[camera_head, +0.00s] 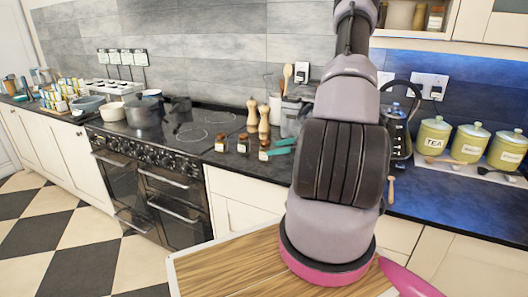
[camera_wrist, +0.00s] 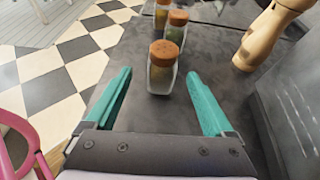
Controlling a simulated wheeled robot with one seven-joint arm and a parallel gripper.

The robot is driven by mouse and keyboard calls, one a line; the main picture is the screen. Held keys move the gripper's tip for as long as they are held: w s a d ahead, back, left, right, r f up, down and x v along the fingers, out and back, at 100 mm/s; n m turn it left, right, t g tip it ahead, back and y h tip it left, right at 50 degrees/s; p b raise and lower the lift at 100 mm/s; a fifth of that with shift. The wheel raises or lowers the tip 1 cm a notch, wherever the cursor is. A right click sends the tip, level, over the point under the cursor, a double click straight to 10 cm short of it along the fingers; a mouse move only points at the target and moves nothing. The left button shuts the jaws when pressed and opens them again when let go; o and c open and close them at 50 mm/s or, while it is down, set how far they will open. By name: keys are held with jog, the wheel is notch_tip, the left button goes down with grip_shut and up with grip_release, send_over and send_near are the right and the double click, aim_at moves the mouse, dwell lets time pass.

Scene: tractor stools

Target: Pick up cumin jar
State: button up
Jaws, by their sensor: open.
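Three small glass spice jars with brown lids stand on the dark worktop: a left one (camera_head: 221,143), a middle one (camera_head: 243,145) and a right one (camera_head: 264,150). I cannot read which is the cumin jar. No finger visibly touches the jar.
Two wooden mills (camera_head: 258,120) stand behind the jars; one (camera_wrist: 268,38) shows right of my gripper in the wrist view. A black range cooker (camera_head: 165,150) is to the left. A kettle (camera_head: 398,128) and green canisters (camera_head: 470,142) are to the right. A wooden table (camera_head: 225,270) is in front.

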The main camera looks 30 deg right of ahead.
jog(key=x, duration=0.8)
jog(key=shift+w+f, duration=0.1)
jog(key=shift+w, duration=0.2)
grip_shut()
